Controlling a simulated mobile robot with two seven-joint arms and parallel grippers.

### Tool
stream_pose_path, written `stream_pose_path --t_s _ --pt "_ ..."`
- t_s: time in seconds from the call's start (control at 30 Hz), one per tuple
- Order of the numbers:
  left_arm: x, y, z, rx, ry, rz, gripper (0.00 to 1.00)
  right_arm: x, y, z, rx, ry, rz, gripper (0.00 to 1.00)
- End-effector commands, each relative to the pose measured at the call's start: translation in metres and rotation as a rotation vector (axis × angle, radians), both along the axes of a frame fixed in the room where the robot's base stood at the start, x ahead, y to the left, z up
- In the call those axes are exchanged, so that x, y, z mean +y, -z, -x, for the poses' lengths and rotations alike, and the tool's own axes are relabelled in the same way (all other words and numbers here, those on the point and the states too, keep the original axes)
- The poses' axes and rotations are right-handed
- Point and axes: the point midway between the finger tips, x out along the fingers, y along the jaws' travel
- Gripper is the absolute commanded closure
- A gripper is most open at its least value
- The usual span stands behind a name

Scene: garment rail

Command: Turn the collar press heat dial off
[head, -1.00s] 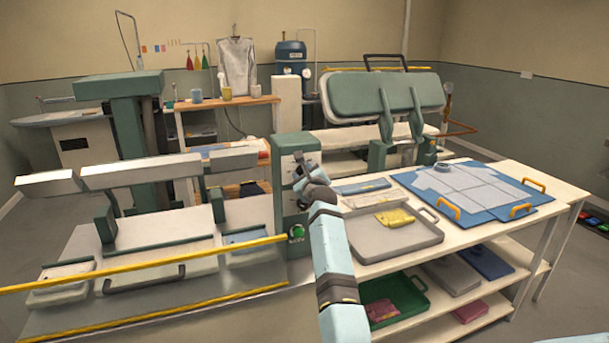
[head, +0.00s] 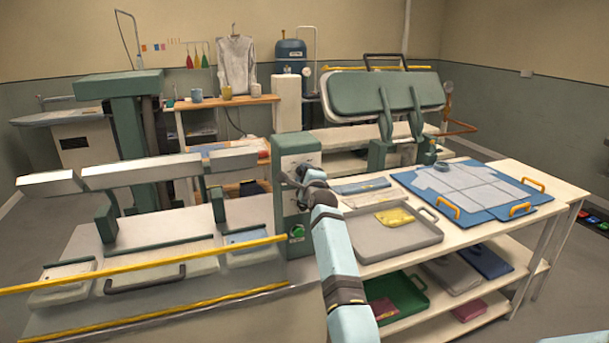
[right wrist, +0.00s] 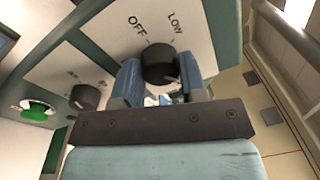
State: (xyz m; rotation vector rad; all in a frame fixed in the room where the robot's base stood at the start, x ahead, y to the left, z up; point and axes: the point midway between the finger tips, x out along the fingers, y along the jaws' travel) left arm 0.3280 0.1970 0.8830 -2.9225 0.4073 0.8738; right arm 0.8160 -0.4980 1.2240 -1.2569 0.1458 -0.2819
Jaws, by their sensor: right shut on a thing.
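The collar press heat dial is a dark round knob (right wrist: 158,62) on a pale panel printed OFF and LOW, in the right wrist view. OFF is up and left of the knob, LOW up and right. My right gripper (right wrist: 160,78) is shut on this knob, one blue finger on each side. I cannot clearly tell which label the knob points to. In the head view my right gripper (head: 299,180) is at the front of the green control box (head: 297,143), and my own wrist and gripper hide the dial. My left gripper is in neither view.
A table with a grey tray (head: 375,240) and blue board (head: 490,210) is to the right.

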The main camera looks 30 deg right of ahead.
Motion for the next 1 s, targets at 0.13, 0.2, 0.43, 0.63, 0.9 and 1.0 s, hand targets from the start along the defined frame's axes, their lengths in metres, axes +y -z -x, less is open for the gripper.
stream_pose_path --t_s 0.13,0.2,0.43,0.63,0.9,1.0 --pt "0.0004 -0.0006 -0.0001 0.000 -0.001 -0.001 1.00 -0.0012 -0.0023 0.0000 0.029 0.001 0.138 0.85" --pt "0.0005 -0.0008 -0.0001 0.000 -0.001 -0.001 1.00 -0.0014 -0.0021 0.0001 0.045 0.001 0.203 0.85" --pt "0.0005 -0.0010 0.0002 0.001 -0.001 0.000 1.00 -0.0020 -0.0024 0.0001 0.095 0.003 0.417 0.85" --pt "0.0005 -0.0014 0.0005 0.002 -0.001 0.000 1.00 -0.0025 -0.0025 0.0002 0.139 0.003 0.602 0.85" --pt "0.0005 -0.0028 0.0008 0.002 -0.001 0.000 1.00 -0.0028 -0.0027 0.0002 0.200 0.004 0.851 0.85" --pt "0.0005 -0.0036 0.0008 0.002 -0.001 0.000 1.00 -0.0029 -0.0033 0.0002 0.221 0.004 0.943 0.85"
